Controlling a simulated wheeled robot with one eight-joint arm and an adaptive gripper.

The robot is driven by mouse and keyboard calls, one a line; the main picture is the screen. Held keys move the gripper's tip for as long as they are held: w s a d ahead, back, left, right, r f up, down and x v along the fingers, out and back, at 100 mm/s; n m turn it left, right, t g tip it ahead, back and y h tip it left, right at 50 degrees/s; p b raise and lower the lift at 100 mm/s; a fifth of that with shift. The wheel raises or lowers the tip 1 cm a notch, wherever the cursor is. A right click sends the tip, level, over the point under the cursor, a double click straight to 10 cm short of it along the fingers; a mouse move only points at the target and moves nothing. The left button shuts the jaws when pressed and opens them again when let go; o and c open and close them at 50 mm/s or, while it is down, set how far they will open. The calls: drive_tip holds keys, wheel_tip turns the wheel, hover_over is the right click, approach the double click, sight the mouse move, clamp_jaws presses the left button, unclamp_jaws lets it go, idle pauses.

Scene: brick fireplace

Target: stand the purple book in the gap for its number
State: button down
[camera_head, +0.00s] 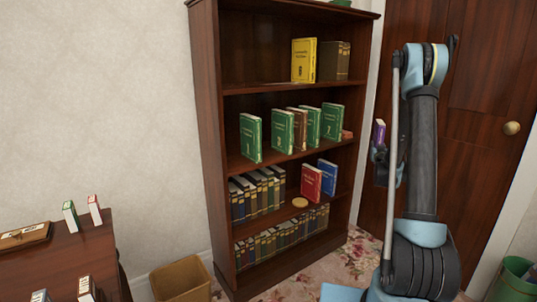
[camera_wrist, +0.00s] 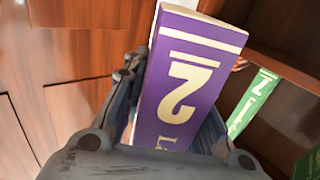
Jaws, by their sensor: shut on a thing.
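The purple book (camera_wrist: 190,75) is held in my gripper (camera_wrist: 172,125), its spine facing the wrist camera with a large pale numeral that looks like 2 and lettering below. It is tilted in that view. In the head view the purple book (camera_head: 379,131) is small, beside my arm and in front of the door, right of the bookcase. The bookcase (camera_head: 205,120) has green books on its second shelf: one marked 1 (camera_head: 250,139) at the left, a gap, then another green book (camera_head: 282,131), a brown book (camera_head: 299,130) and more green ones (camera_head: 331,122).
A yellow book (camera_head: 304,60) and brown books (camera_head: 334,60) stand on the upper shelf. Red (camera_head: 311,182) and blue (camera_head: 328,176) books stand below. A brown desk (camera_head: 70,255) with small books is at left, a bin (camera_head: 181,280) on the floor, a door (camera_head: 480,120) at right.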

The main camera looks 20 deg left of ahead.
drive_tip(key=shift+w, duration=0.5)
drive_tip(key=shift+a, duration=0.15)
drive_tip(key=shift+w, duration=0.1)
drive_tip(key=shift+a+r, duration=0.1)
drive_tip(key=shift+a, duration=0.15)
drive_tip(key=s+a+r+n+y, duration=0.25)
drive_tip(key=s+a, duration=0.25)
drive_tip(key=a, duration=0.3)
drive_tip(key=s+a+r+n+g+y, duration=0.1)
drive_tip(key=s+a+r+y, duration=0.25)
drive_tip(key=a, duration=0.35)
drive_tip(key=s+a+r+n+y, duration=0.2)
drive_tip(key=s+a, duration=0.3)
drive_tip(key=a, duration=0.3)
drive_tip(key=s+a+r+n+g+y, duration=0.2)
drive_tip(key=s+a+g+y, duration=0.1)
drive_tip(key=s+a, duration=0.55)
drive_tip(key=s+a+r+n+g+y, duration=0.25)
drive_tip(key=s+a, duration=0.35)
drive_tip(key=s, duration=0.5)
drive_tip(key=f+x, duration=0.1)
drive_tip(key=x, duration=1.8)
drive_tip(key=shift+t+y, duration=0.25)
drive_tip(key=shift+w+f, duration=0.1)
drive_tip(key=shift+f, duration=2.55)
